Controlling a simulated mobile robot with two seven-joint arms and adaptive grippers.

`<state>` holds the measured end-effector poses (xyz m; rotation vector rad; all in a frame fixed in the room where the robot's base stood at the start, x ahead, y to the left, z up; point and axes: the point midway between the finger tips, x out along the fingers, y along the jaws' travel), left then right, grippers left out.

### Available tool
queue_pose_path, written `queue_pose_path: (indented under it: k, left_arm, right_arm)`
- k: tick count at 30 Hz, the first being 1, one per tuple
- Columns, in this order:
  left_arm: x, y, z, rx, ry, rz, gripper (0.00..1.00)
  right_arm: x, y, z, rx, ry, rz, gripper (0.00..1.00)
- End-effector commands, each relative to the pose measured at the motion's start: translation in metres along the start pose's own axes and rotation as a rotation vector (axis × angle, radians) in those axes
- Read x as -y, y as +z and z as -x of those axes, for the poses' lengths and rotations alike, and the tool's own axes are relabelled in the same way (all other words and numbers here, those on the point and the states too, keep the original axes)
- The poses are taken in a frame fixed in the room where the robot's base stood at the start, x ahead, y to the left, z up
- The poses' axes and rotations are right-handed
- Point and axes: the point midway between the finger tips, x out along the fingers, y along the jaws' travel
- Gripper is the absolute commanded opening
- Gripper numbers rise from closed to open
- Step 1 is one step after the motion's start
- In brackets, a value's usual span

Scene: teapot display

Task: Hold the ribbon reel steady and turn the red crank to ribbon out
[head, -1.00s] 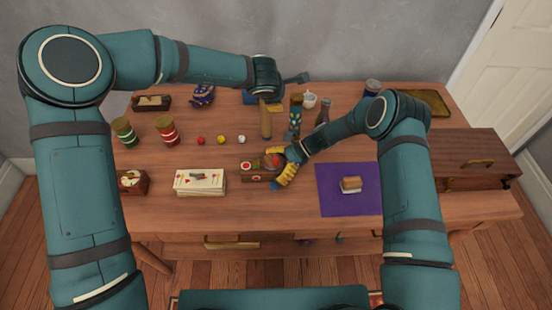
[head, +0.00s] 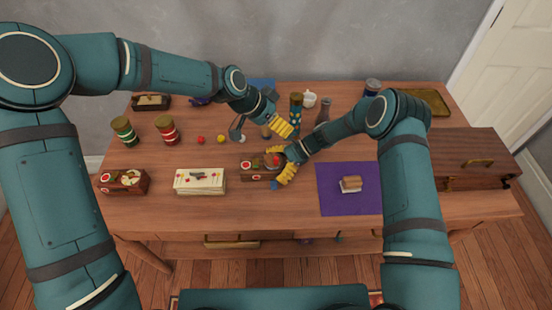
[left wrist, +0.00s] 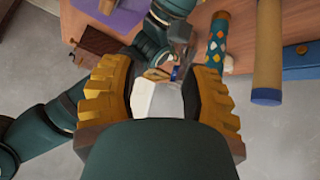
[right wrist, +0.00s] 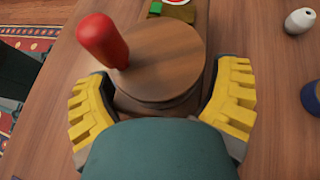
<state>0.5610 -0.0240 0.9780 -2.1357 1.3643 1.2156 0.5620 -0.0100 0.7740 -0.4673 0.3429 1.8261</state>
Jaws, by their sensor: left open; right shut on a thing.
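The ribbon reel is a round wooden drum in the right wrist view (right wrist: 165,62), with the red crank knob (right wrist: 103,40) standing up near its edge. In the head view the small reel (head: 252,172) sits at the middle of the table, partly hidden by my right gripper (head: 281,166). My right gripper (right wrist: 160,112) is shut on the reel, with its yellow fingers on either side of the drum. My left gripper (head: 279,124) is open and empty above the table, behind the reel and apart from it. Its spread fingers also show in the left wrist view (left wrist: 165,90).
A patterned teal cylinder (head: 295,113) and a grey bottle (head: 323,113) stand just right of my left gripper. A card stack (head: 200,182) lies left of the reel, a purple mat (head: 333,203) right. Small balls lie behind the cards. The table's front strip is clear.

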Motion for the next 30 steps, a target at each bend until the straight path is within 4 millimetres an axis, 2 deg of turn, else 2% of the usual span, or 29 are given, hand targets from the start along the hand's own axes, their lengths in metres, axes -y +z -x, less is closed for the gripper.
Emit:
queue_pose_path:
  k: [3, 6, 11, 14, 17, 30]
  left_arm:
    - [0.002, 0.029, 0.004, 0.119, 0.011, -0.181, 0.46]
    - [0.005, 0.047, 0.009, 0.193, 0.019, -0.287, 0.46]
    - [0.008, 0.061, 0.012, 0.256, 0.026, -0.371, 0.46]
    - [0.009, 0.065, 0.006, 0.266, 0.028, -0.385, 0.46]
    - [0.009, 0.068, -0.005, 0.265, 0.029, -0.385, 0.46]
    - [0.011, 0.088, -0.082, 0.264, 0.028, -0.382, 0.46]
  right_arm:
    - [-0.001, -0.003, -0.001, -0.004, 0.000, -0.001, 0.68]
    - [-0.001, -0.003, -0.001, -0.004, 0.000, -0.001, 0.68]
    - [-0.001, -0.003, -0.001, -0.004, 0.000, -0.001, 0.68]
    - [-0.001, -0.003, -0.001, -0.004, 0.000, -0.001, 0.68]
    - [-0.001, -0.003, -0.001, -0.004, 0.000, -0.001, 0.68]
    - [-0.001, -0.003, -0.001, -0.004, 0.000, -0.001, 0.68]
